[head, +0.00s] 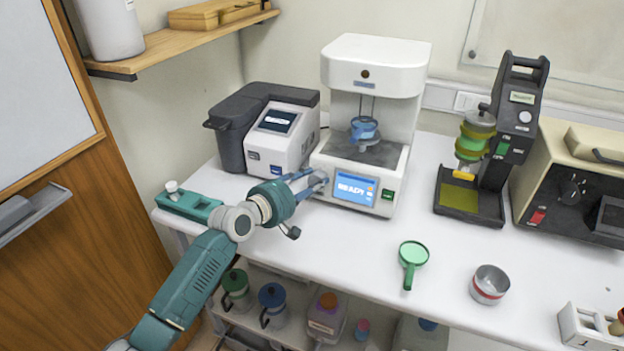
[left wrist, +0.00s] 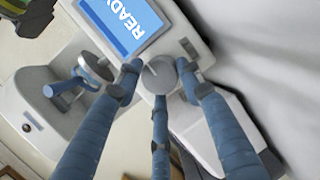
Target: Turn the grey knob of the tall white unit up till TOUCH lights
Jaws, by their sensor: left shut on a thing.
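The tall white unit (head: 376,65) stands at the back middle of the bench. Its blue screen (head: 355,188) reads READY, and the screen also shows in the left wrist view (left wrist: 122,22). The grey knob (left wrist: 158,75) is on the front of the unit, beside the screen. My left gripper (head: 312,182) is at the unit's front left corner; in the left wrist view its blue fingers (left wrist: 162,85) are closed around the knob. In the head view the fingers partly hide the knob. My right gripper is not in view.
A grey and white device (head: 283,135) stands close left of the unit. A black stand (head: 515,120) and a beige box (head: 570,180) are at the right. A green strainer-like tool (head: 413,255) and a metal cup (head: 489,284) lie nearer the front. A teal block (head: 188,205) sits at the bench's left end.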

